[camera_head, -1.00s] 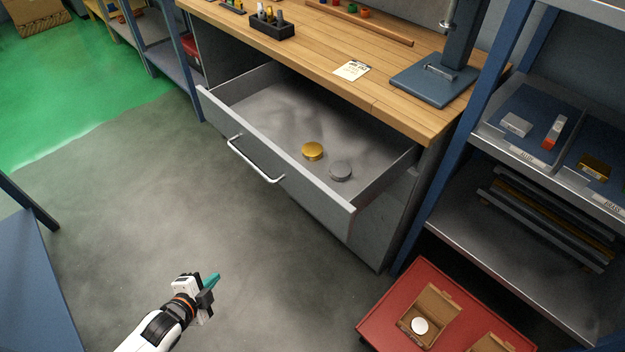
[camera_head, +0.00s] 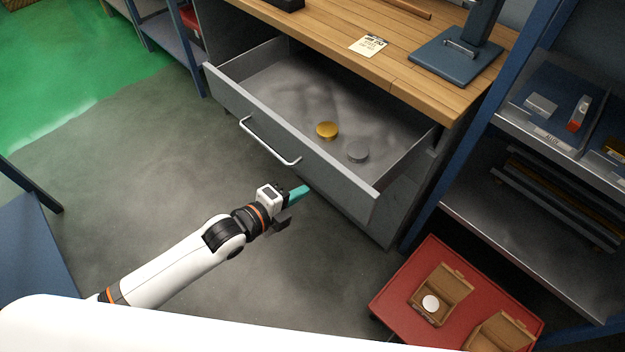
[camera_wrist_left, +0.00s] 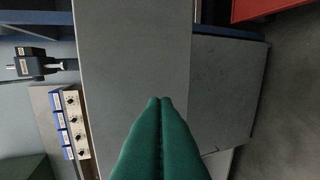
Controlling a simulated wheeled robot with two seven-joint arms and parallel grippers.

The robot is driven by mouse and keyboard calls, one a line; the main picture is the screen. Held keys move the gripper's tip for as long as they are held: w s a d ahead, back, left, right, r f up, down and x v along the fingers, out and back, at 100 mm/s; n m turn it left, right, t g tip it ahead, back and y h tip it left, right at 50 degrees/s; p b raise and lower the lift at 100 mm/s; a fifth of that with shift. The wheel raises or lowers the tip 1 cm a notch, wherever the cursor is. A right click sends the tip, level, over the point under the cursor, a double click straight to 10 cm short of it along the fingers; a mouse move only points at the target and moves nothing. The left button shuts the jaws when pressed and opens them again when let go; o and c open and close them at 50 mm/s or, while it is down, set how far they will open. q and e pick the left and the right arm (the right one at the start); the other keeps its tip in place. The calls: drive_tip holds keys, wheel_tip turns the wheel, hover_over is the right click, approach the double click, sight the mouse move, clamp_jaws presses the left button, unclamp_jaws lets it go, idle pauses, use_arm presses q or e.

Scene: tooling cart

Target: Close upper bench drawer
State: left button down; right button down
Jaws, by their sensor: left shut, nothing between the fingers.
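The upper bench drawer (camera_head: 222,85) is pulled out from under the wooden bench top. It has a grey front with a silver bar handle (camera_head: 268,146), and a gold disc (camera_head: 327,130) and a grey disc (camera_head: 357,152) lie inside. My left gripper (camera_head: 300,191), with teal fingers, is shut and empty. In the head view it appears just in front of and below the drawer front, right of the handle; I cannot tell whether it touches. In the left wrist view the shut fingertips (camera_wrist_left: 160,100) point at a grey panel (camera_wrist_left: 130,50). My right gripper is not in view.
The wooden bench top (camera_head: 400,75) carries a paper note (camera_head: 368,45) and a blue press stand (camera_head: 455,62). A blue shelf rack (camera_head: 470,200) stands at the right. A red cart (camera_head: 400,290) with cardboard boxes stands at the lower right. Grey floor left of the drawer is clear.

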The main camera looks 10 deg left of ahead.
sight(322, 177)
use_arm(q)
drive_tip(key=w+d, duration=0.2)
drive_tip(key=w, duration=0.1)
drive_tip(key=shift+d, duration=0.2)
drive_tip(key=shift+w+d, duration=0.2)
drive_tip(key=shift+w, duration=0.1)
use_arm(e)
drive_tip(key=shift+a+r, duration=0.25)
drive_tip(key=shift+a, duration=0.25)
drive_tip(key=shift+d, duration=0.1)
